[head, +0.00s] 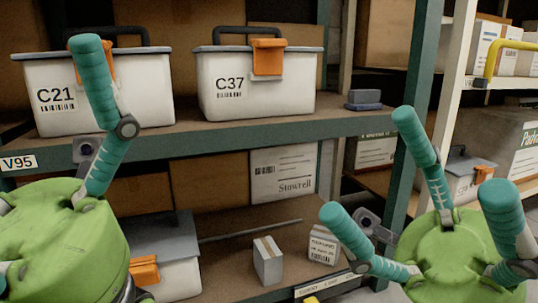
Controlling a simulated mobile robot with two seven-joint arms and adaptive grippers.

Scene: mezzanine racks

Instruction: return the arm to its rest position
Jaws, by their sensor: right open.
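My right gripper (412,180) is at the lower right, in front of the rack's right end. Its green palm and teal fingers show, and the fingers are spread wide with nothing between them. My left gripper (92,125) is at the lower left. One teal finger points up in front of the C21 box (145,88) and overlaps it in the picture. The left gripper's other fingers are mostly out of the picture or hidden behind its green palm, so its opening cannot be judged. Whether the left finger touches the box cannot be told.
The C37 box (215,95) and a grey block (363,105) stand on the upper shelf (240,134). Below are a grey-lidded box (178,275), two small cartons (267,262) (323,246) and a Stowrell carton (284,175). A green rack post (421,75) stands behind my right gripper.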

